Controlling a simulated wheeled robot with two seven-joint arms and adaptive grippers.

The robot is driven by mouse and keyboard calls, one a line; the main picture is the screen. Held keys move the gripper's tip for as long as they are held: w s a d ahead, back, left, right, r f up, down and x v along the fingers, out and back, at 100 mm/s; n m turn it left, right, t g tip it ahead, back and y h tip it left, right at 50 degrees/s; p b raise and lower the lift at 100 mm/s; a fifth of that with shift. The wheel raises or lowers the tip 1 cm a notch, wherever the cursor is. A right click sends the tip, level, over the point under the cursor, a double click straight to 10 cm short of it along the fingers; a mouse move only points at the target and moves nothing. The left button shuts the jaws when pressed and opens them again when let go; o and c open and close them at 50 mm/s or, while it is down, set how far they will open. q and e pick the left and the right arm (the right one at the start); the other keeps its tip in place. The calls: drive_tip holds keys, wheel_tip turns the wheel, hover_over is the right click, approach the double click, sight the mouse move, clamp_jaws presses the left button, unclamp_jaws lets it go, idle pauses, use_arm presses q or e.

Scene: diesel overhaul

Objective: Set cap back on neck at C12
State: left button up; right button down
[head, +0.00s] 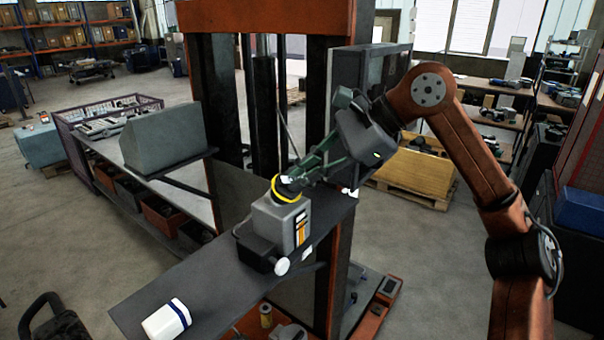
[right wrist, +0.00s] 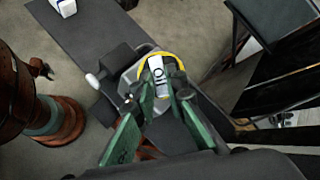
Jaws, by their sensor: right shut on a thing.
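A grey canister (head: 278,222) with a white and orange label stands on the dark shelf. A yellow ring (head: 286,190) surrounds its neck; the ring also shows in the right wrist view (right wrist: 143,66). My right gripper (head: 288,183) points down at the neck from the upper right, its green fingers shut on the cap (right wrist: 159,82). The cap carries a pale label with dark lettering and appears within or just above the ring. Whether it is seated on the neck cannot be told, as the fingers hide its lower edge. My left gripper is not seen.
A small black box (head: 256,252) with a white round end sits against the canister's front. An orange upright (head: 338,240) rises beside the shelf. A grey wedge-shaped housing (head: 163,137) stands behind left.

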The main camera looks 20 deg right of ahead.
drive_tip(key=shift+a+f, duration=0.1)
idle(0.4)
drive_tip(key=shift+f+m+b, duration=0.15)
drive_tip(key=shift+m+b, duration=0.35)
drive_tip(key=shift+m, duration=0.1)
drive_tip(key=shift+s+m+t+b, duration=0.1)
drive_tip(key=shift+m+t+b, duration=0.45)
drive_tip(key=shift+m, duration=0.65)
drive_tip(key=c, duration=1.9)
unclamp_jaws()
drive_tip(key=shift+p, duration=0.35)
